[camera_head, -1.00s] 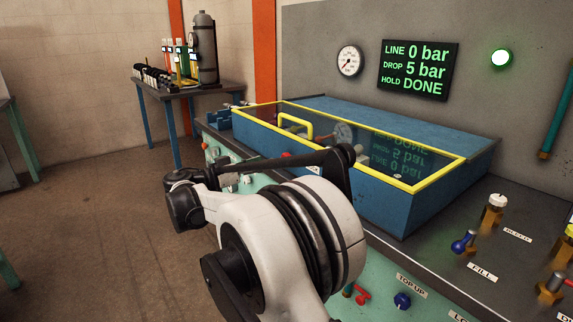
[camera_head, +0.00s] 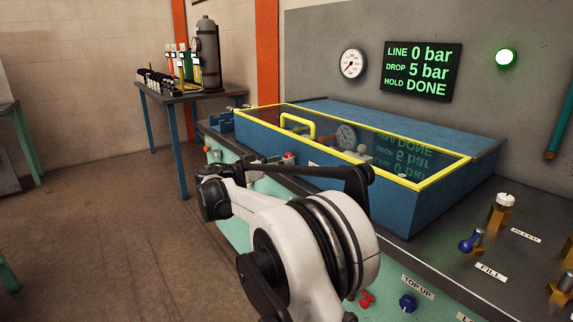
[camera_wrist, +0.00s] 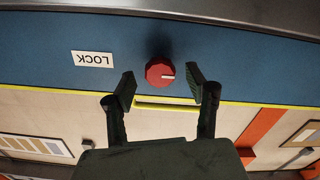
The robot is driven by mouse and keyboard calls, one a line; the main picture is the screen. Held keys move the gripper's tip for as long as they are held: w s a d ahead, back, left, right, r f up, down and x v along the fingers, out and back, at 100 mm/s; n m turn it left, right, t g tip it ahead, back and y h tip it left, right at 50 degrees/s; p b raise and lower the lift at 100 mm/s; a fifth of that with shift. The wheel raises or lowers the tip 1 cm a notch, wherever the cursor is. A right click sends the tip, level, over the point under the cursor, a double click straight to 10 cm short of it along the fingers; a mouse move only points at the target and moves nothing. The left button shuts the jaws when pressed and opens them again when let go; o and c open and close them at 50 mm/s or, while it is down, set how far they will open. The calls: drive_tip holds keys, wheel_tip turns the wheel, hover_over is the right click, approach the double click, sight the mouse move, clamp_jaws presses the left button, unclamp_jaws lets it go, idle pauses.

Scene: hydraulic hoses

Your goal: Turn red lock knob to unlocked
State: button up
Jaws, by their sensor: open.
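The red lock knob (camera_wrist: 160,72) sits on the blue front panel of the test box, beside a white LOCK label (camera_wrist: 93,59) that appears upside down in the wrist view. A pale pointer mark on the knob points to the right in that view. My gripper (camera_wrist: 166,84) is open, with one black finger on each side of the knob.
The blue box (camera_head: 390,205) has a clear lid with a yellow frame and yellow handle (camera_head: 299,127). A display (camera_head: 421,71) reads LINE 0 bar, DROP 5 bar, HOLD DONE. A green lamp (camera_head: 506,57) is lit. FILL and BLEED valves stand on the bench at right.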

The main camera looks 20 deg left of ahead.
drive_tip(key=shift+x, duration=1.1)
drive_tip(key=c, duration=1.1)
